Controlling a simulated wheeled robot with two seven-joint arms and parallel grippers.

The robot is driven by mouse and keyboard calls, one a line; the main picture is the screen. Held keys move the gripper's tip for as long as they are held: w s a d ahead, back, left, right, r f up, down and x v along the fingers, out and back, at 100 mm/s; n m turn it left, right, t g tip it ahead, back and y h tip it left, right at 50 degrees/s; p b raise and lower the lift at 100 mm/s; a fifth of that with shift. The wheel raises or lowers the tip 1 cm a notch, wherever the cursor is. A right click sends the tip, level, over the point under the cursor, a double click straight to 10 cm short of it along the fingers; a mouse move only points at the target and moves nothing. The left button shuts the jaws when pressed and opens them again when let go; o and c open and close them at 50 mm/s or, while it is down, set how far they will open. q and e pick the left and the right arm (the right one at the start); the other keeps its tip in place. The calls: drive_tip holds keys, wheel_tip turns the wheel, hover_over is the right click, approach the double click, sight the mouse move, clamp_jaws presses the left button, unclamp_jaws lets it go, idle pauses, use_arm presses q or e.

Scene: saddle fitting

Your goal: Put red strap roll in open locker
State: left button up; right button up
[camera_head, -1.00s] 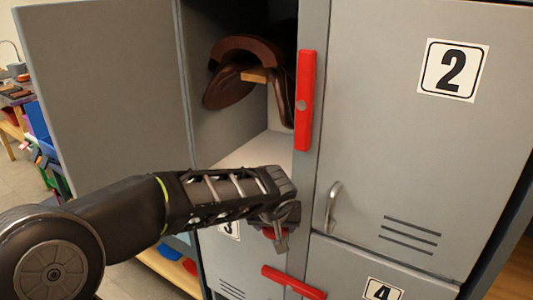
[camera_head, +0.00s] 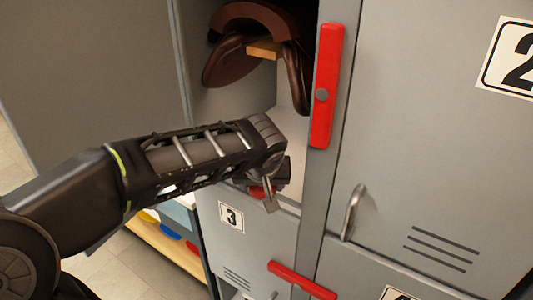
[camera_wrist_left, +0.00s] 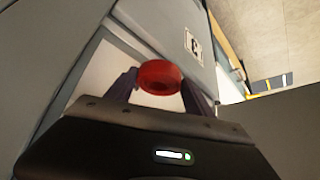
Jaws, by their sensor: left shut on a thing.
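The red strap roll (camera_wrist_left: 158,78) is between the two fingers of my left gripper (camera_wrist_left: 160,88) in the left wrist view. In the head view my left gripper (camera_head: 268,190) is shut on the roll, which shows only as a small red patch (camera_head: 260,191) behind the fingers. The gripper is at the front of the open locker (camera_head: 285,120), near its floor and above door 3 (camera_head: 231,217). Inside the locker a brown saddle (camera_head: 258,40) sits on a wooden support. My right gripper is not in view.
The open locker door (camera_head: 85,80) swings out at the left. A red latch bar (camera_head: 325,85) is on the post right of the opening, and another red bar (camera_head: 300,280) is below. Closed door 2 (camera_head: 430,150) has a protruding handle (camera_head: 352,212). The locker floor's visible part looks clear.

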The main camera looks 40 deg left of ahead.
use_arm(q)
drive_tip(key=w+a+p, duration=0.1)
drive_tip(key=w+a, duration=0.1)
drive_tip(key=w, duration=0.1)
drive_tip(key=w+a+p, duration=0.2)
drive_tip(key=w+a, duration=0.1)
drive_tip(key=w, duration=0.1)
drive_tip(key=w+a+p, duration=0.1)
drive_tip(key=w+a, duration=0.1)
drive_tip(key=w, duration=0.2)
drive_tip(key=shift+a+r, duration=0.1)
drive_tip(key=shift+a, duration=0.2)
drive_tip(key=shift+w+a, duration=0.25)
drive_tip(key=shift+w, duration=0.1)
drive_tip(key=shift+w+a+p, duration=0.15)
drive_tip(key=shift+w+p, duration=0.05)
drive_tip(key=shift+p, duration=0.2)
drive_tip(key=shift+w+a+f, duration=0.15)
drive_tip(key=shift+w+f, duration=0.05)
drive_tip(key=shift+f, duration=0.05)
wheel_tip(320, 180, down, 3)
drive_tip(key=shift+r+p, duration=0.2)
drive_tip(key=shift+p, duration=0.35)
drive_tip(key=shift+f, duration=0.3)
